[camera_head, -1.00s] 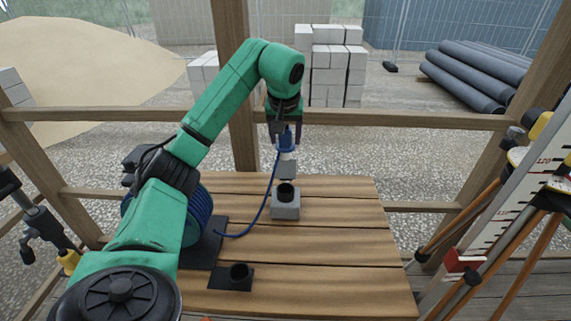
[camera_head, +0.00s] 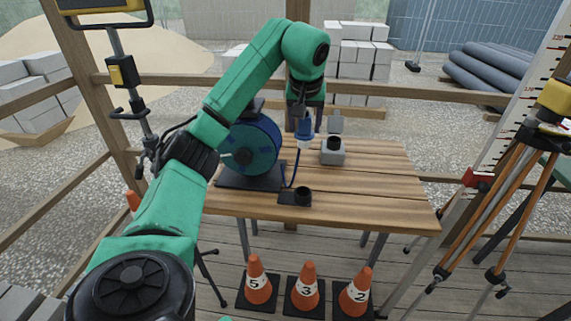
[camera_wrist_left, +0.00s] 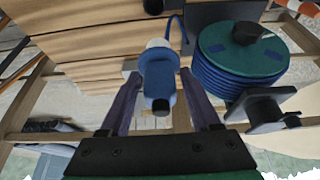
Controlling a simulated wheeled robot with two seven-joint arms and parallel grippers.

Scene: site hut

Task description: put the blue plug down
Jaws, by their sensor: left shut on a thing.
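The blue plug (camera_head: 305,131), with a pale collar at its lower end, hangs from my left gripper (camera_head: 304,118). It points down, above the table and left of the grey socket box (camera_head: 333,157). In the left wrist view my left gripper (camera_wrist_left: 161,84) has its two fingers on either side of the blue plug (camera_wrist_left: 158,68). A blue cable (camera_head: 288,176) runs down from the plug. A black round holder on a dark base plate (camera_head: 290,200) is at the table's front, lower than the plug. My right gripper is out of view.
A blue-cable reel (camera_head: 247,150) stands on the left of the wooden table (camera_head: 380,190). The table's right side is clear. Several numbered orange cones, including one marked 3 (camera_head: 307,284), stand below the front edge. A tripod (camera_head: 515,160) stands at right.

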